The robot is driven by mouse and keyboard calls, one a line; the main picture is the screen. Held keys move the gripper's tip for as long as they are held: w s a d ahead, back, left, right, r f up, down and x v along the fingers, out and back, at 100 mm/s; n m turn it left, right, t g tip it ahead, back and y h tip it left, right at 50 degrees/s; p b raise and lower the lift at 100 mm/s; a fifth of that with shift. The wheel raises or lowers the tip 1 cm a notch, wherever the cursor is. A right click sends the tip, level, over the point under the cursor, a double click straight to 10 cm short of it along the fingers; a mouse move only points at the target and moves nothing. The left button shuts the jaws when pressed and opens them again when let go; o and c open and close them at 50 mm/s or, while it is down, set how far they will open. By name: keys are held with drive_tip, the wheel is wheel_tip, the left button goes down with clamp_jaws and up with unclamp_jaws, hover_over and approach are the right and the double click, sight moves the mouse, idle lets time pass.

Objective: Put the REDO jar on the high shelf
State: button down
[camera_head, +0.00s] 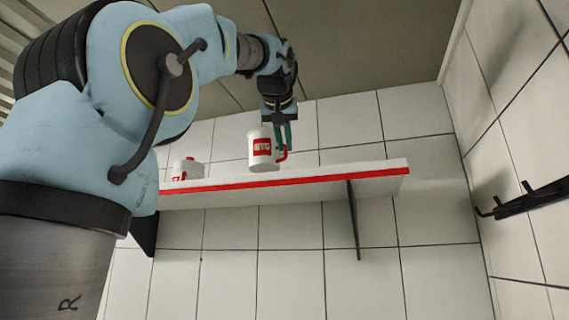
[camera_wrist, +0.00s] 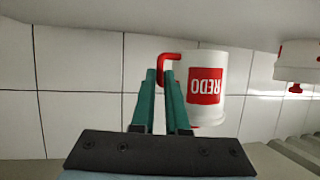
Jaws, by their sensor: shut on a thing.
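The REDO jar (camera_head: 262,150) is a white cylinder with a red label and a red handle, held upright above the high shelf (camera_head: 330,177) in the head view. In the wrist view the jar (camera_wrist: 215,110) shows with its label upside down. My gripper (camera_head: 284,146) comes down from above and is shut on the jar's red handle. In the wrist view its two green fingers (camera_wrist: 162,85) meet at the handle. Whether the jar's base touches the shelf is hard to tell; it looks slightly above it.
Another white jar with red parts (camera_head: 187,169) stands on the shelf to the left, and it also shows in the wrist view (camera_wrist: 298,62). The shelf's right part is free. A black hook rack (camera_head: 530,200) is on the right wall. White tiles stand behind the shelf.

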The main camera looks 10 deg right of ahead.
drive_tip(key=shift+f, duration=2.45)
drive_tip(key=c, duration=0.9)
unclamp_jaws()
drive_tip(key=shift+f, duration=0.1)
drive_tip(key=b+v, duration=0.3)
drive_tip(key=v, duration=0.9)
